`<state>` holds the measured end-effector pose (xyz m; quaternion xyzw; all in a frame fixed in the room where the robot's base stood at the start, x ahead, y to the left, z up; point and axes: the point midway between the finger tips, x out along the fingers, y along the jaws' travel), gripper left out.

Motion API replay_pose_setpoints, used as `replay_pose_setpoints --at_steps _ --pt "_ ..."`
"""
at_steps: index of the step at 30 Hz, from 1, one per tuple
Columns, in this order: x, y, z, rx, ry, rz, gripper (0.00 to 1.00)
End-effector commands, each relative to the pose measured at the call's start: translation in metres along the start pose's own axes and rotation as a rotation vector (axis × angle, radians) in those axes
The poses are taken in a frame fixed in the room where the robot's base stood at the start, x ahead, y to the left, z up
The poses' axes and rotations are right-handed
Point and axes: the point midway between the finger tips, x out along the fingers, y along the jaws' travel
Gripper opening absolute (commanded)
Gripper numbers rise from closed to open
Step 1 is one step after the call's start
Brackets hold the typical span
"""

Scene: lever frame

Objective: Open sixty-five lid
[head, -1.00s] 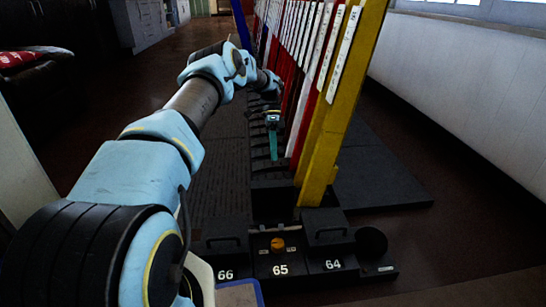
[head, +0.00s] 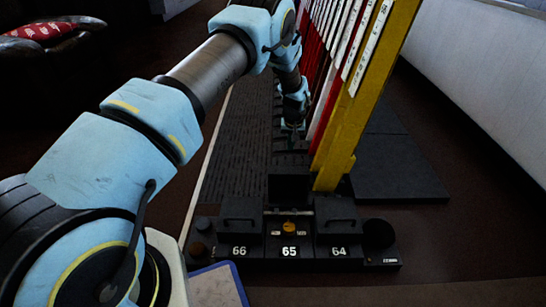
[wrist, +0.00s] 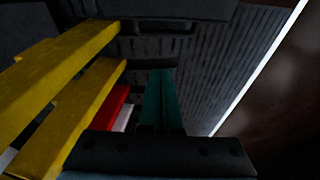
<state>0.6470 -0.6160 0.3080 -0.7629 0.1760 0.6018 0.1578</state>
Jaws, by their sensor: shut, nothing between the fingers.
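The unit marked 65 (head: 289,252) sits in the middle of the black console, between the units marked 66 and 64. Its orange knob (head: 289,228) is uncovered. A dark panel (head: 290,188) stands upright behind the knob and looks like the raised 65 lid. My gripper (head: 292,126) is well behind the console, left of the levers, pointing down. In the wrist view its teal fingers (wrist: 162,100) are together with nothing between them. They appear apart from the dark structure beyond.
The 66 lid (head: 240,214) and 64 lid (head: 336,214) are down, each with a handle. Yellow levers (head: 350,130) rise close to my gripper, with red and white ones behind. A black round knob (head: 378,234) is at the console's right end. Ribbed flooring lies left of the levers.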

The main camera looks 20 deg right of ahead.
Motion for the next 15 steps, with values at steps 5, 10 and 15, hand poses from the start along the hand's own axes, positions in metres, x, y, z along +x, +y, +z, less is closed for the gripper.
replay_pose_setpoints --at_steps 5,10,15 --pt "-0.001 0.009 -0.002 -0.058 0.041 0.009 0.0" --pt "0.013 0.008 -0.002 -0.06 0.041 0.009 0.0" --pt "0.04 0.008 -0.003 -0.061 0.039 0.009 0.0"
